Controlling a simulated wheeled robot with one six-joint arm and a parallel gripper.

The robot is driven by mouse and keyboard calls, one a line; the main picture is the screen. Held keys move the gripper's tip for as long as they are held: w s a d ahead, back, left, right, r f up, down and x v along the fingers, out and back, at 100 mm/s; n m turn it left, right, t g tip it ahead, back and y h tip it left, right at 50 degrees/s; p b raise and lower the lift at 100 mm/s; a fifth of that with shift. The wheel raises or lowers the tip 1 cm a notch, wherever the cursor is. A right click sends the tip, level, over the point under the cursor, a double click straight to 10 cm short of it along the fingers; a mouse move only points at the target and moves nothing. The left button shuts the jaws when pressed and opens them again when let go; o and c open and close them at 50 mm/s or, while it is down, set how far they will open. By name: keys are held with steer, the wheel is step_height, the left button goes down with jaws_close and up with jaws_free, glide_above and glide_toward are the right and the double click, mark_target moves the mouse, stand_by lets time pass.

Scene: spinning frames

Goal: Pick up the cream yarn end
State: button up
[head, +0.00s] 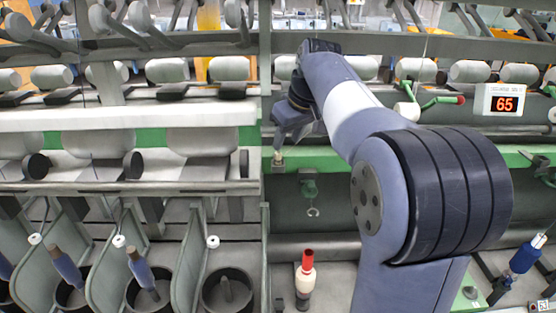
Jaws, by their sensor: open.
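My arm reaches up and away through the middle of the head view. My gripper (284,138) is at its far end, small and partly hidden by the wrist. It points down above the green rail (320,158), open. A small cream piece (278,158) shows right below the fingers, at the left end of the rail. It may be the cream yarn end, but it is too small to be sure. I cannot tell whether the fingers touch it. A cream bobbin with a red top (305,281) stands upright lower down, below a hanging hook (313,211).
The spinning frame's rollers and bars fill the back. A display reading 65 (504,104) and a green lever with a red knob (442,101) are at the right. Blue bobbins lean in cans at lower left (143,268). A blue bobbin (524,256) is at lower right.

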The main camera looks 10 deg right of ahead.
mark_target(280, 154)
steer(key=x, duration=0.1)
steer(key=p+x, duration=0.1)
steer(key=x, duration=0.2)
steer(key=shift+a+f, duration=0.35)
steer(key=shift+a, duration=0.1)
steer(key=shift+w+f, duration=0.25)
steer(key=shift+f, duration=0.25)
steer(key=c, duration=0.8)
steer(key=shift+r, duration=0.15)
steer(key=shift+s+d+r, duration=0.1)
steer(key=shift+r, duration=0.05)
step_height(280, 154, up, 6)
steer(key=b, duration=0.1)
steer(key=s+d+b, duration=0.1)
steer(key=s+d, duration=0.3)
steer(key=s+d+b, duration=0.2)
steer(key=s+d, duration=0.3)
steer(key=s+d+b, duration=0.2)
steer(key=s+d, duration=0.3)
steer(key=shift+r, duration=0.25)
